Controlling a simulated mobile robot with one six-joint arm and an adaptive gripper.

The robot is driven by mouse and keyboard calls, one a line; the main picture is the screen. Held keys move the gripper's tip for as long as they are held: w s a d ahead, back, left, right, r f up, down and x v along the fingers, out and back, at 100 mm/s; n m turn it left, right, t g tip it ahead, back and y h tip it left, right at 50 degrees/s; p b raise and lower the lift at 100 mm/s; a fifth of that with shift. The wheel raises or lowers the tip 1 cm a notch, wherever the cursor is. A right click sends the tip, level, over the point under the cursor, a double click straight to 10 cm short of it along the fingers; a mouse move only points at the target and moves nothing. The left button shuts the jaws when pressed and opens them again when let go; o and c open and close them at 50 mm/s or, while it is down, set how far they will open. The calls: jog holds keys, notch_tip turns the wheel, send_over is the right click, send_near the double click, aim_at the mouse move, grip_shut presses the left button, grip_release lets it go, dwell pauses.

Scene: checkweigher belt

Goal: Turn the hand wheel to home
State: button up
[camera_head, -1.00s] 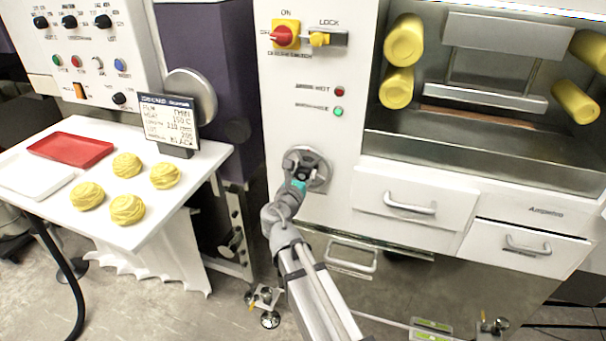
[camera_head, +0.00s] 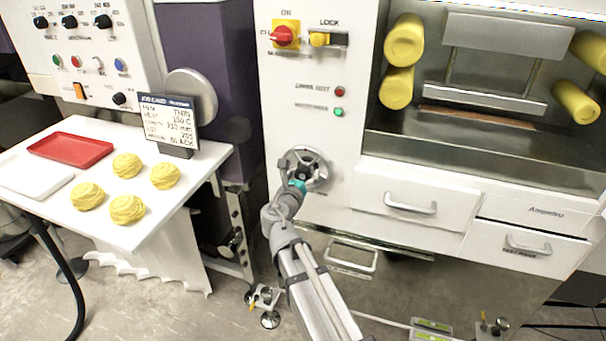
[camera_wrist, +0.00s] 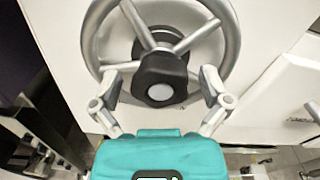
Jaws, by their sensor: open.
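The hand wheel (camera_head: 305,167) is a grey spoked wheel on the white machine front, left of the drawers. In the wrist view the hand wheel (camera_wrist: 88,38) fills the upper middle, with several spokes and a black hub knob (camera_wrist: 160,78) with a light grey centre. My gripper (camera_wrist: 158,92) is open, with one finger on each side of the black knob. The fingers look apart from the knob; whether they touch the rim or spokes is not clear. In the head view my gripper (camera_head: 298,184) is at the wheel's lower part and hides some of it.
A red-and-yellow switch (camera_head: 285,34) and yellow lock lever (camera_head: 320,39) are above the wheel. A drawer handle (camera_head: 411,204) is to its right. A job card display (camera_head: 168,120) and a white table (camera_head: 175,200) with a red tray (camera_head: 70,148) stand left.

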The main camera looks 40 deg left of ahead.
jog(key=shift+d, duration=0.1)
jog(key=v, duration=1.2)
dwell(0.8)
